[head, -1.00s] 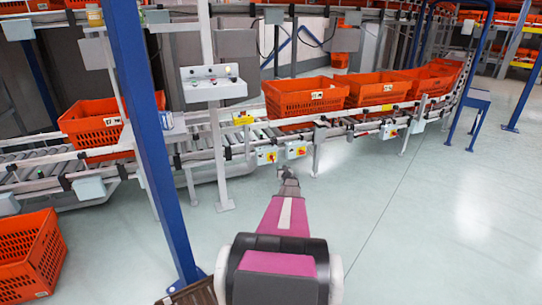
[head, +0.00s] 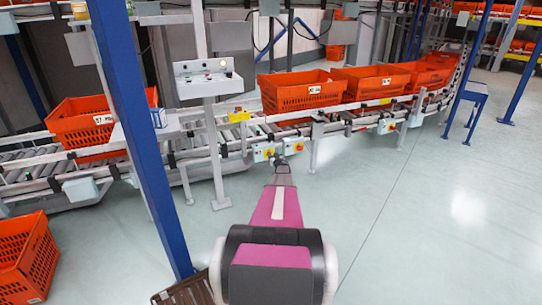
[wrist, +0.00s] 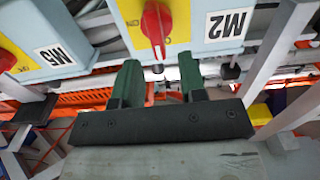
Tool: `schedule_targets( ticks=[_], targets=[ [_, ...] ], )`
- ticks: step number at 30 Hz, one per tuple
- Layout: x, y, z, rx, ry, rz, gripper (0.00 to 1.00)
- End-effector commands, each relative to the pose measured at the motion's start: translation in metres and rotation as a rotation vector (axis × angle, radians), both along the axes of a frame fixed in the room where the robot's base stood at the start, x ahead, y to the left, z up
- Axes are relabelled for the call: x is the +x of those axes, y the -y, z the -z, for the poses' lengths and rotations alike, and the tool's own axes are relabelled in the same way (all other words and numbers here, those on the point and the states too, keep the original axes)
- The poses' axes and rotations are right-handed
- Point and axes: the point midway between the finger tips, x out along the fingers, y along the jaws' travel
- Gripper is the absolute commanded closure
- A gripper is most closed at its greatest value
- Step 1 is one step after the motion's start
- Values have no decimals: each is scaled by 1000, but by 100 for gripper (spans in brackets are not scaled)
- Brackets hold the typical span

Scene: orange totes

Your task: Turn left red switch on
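Two switch boxes with red knobs on yellow plates hang on the conveyor's front side: the left switch (head: 263,152) and the right switch (head: 293,146). In the wrist view, which looks upside down, a box labelled M2 has a red knob (wrist: 156,24), and a box labelled M5 has a red knob (wrist: 6,60) cut by the left edge. My gripper (wrist: 160,80) is open and empty, its green fingers apart, just short of the M2 knob and not visibly touching it. In the head view my gripper (head: 283,166) is just below the boxes, between them.
Orange totes (head: 302,91) stand on the roller conveyor above the switches. A blue post (head: 141,140) rises at left, near my base. The floor at right is clear.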

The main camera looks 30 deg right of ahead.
Motion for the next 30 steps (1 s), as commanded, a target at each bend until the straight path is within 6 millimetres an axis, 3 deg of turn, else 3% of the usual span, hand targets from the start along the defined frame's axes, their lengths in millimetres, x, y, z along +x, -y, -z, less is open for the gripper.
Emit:
schedule_targets(
  ticks=[1, 6, 15, 18, 19, 30],
  targets=[
    [11, 4, 1, 0, 1, -1, 62],
    [27, 6, 1, 0, 0, 0, 62],
    [29, 6, 0, 0, 0, 0, 62],
    [29, 6, 0, 0, 0, 0, 94],
    [29, 6, 0, 0, 0, 0, 100],
    [28, 6, 0, 29, 6, 0, 100]
  ],
)
